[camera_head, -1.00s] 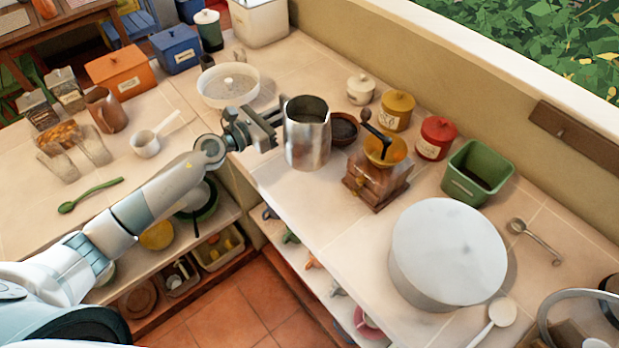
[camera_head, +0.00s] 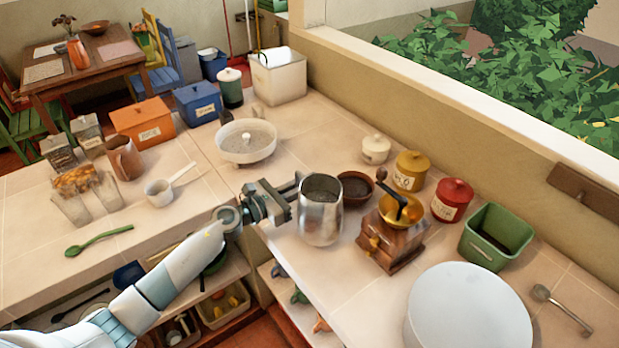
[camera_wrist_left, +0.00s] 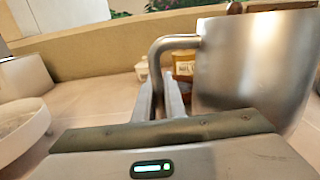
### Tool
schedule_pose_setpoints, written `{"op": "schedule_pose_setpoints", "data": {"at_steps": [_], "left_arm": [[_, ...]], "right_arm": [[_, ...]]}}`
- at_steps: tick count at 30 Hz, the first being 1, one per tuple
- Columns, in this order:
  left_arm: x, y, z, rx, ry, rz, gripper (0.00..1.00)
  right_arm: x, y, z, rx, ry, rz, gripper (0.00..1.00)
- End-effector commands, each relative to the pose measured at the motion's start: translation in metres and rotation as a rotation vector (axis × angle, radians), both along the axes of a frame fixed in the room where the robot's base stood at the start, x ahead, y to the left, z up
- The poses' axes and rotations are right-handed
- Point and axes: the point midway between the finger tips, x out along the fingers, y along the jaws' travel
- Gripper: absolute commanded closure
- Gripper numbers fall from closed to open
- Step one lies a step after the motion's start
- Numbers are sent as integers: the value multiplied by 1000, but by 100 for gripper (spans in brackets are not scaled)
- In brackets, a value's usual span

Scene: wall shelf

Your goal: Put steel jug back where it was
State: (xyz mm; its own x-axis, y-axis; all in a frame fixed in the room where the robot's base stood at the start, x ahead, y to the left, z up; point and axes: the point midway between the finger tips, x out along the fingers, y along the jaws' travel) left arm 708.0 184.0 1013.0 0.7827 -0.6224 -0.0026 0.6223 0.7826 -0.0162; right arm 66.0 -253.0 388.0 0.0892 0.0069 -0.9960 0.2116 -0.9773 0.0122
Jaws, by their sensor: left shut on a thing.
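The steel jug (camera_head: 321,222) is upright at the counter corner in the head view, left of the coffee grinder. My left gripper (camera_head: 291,199) is shut on its handle from the left side. In the left wrist view the jug (camera_wrist_left: 252,65) fills the upper right, and the gripper fingers (camera_wrist_left: 166,98) close around its bent handle (camera_wrist_left: 170,45). I cannot tell whether the jug's base touches the counter. My right gripper is in neither view.
The wooden grinder (camera_head: 391,236) and a dark bowl (camera_head: 355,188) stand close right of the jug. A white round dish (camera_head: 246,142) is behind left. A large white drum (camera_head: 468,312) is front right. The counter (camera_head: 300,120) between dish and wall is clear.

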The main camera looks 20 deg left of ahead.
Motion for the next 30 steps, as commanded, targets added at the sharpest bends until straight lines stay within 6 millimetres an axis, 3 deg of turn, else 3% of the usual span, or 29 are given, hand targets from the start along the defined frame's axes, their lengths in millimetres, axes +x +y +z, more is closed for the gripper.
{"op": "schedule_pose_setpoints", "data": {"at_steps": [11, 22, 30], "left_arm": [[1, 0, 2, -5, -4, 1, 100], [1, 0, -30, -8, -2, 2, 100], [1, 0, -35, -5, -5, 0, 100]], "right_arm": [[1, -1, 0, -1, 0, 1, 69], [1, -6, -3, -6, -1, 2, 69], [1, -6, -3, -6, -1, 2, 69]]}}
